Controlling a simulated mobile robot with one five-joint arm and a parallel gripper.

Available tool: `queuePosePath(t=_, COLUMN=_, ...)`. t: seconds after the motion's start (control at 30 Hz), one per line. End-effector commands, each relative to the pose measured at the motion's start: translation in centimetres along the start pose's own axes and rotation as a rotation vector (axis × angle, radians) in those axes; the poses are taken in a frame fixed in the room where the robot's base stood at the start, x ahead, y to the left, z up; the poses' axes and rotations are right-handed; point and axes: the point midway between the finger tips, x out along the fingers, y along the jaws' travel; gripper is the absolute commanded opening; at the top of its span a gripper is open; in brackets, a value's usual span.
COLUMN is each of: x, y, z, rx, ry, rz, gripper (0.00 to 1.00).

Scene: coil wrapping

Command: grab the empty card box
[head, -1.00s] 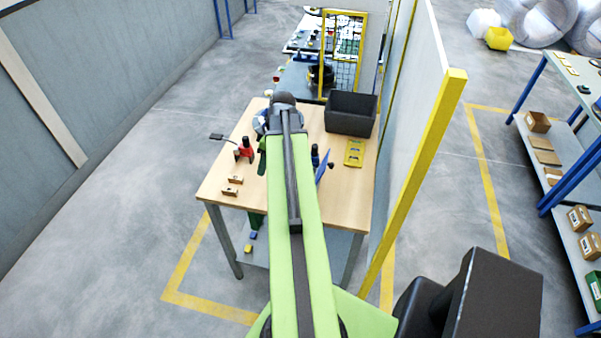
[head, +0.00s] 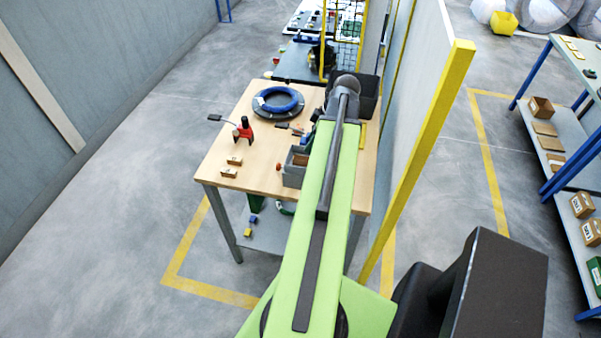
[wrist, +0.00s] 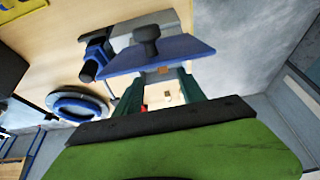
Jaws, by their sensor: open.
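An open brown card box (head: 541,107) stands on the lower shelf of the rack at the right in the head view. It looks empty, but it is small there. My gripper (wrist: 160,88) shows in the wrist view with its two dark green fingers apart and nothing held between them. In the head view my arm reaches out over the workbench, far to the left of the card box, and hides the gripper. The wrist view does not show the card box. A blue plate with a black knob (wrist: 160,57) lies just beyond the fingertips.
The workbench (head: 235,183) carries a blue coil (head: 278,102), a red-and-black tool (head: 243,131) and a grey bin (head: 293,175). A yellow-edged partition (head: 425,150) stands between bench and rack. Flat card (head: 546,142) and closed boxes (head: 583,206) share the shelf. Floor between them is clear.

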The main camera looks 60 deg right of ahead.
Motion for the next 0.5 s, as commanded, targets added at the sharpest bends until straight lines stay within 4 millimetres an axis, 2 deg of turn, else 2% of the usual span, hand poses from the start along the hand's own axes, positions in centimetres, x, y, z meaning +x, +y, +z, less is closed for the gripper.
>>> queuePosePath(t=0.03, x=2.2, y=0.0, z=0.5, rx=-0.001, ry=0.000, rz=0.000, gripper=0.47)
queuePosePath(t=0.1, x=3.6, y=0.0, z=0.4, rx=0.000, ry=0.000, rz=0.000, gripper=0.47)
queuePosePath(t=0.2, x=4.4, y=0.0, z=0.2, rx=0.001, ry=0.000, rz=-0.001, gripper=0.47)
queuePosePath(t=0.37, x=4.3, y=0.0, z=0.1, rx=0.001, ry=0.000, rz=0.000, gripper=0.47)
queuePosePath(t=0.5, x=6.0, y=-0.2, z=0.4, rx=0.001, ry=0.000, rz=-0.001, gripper=0.47)
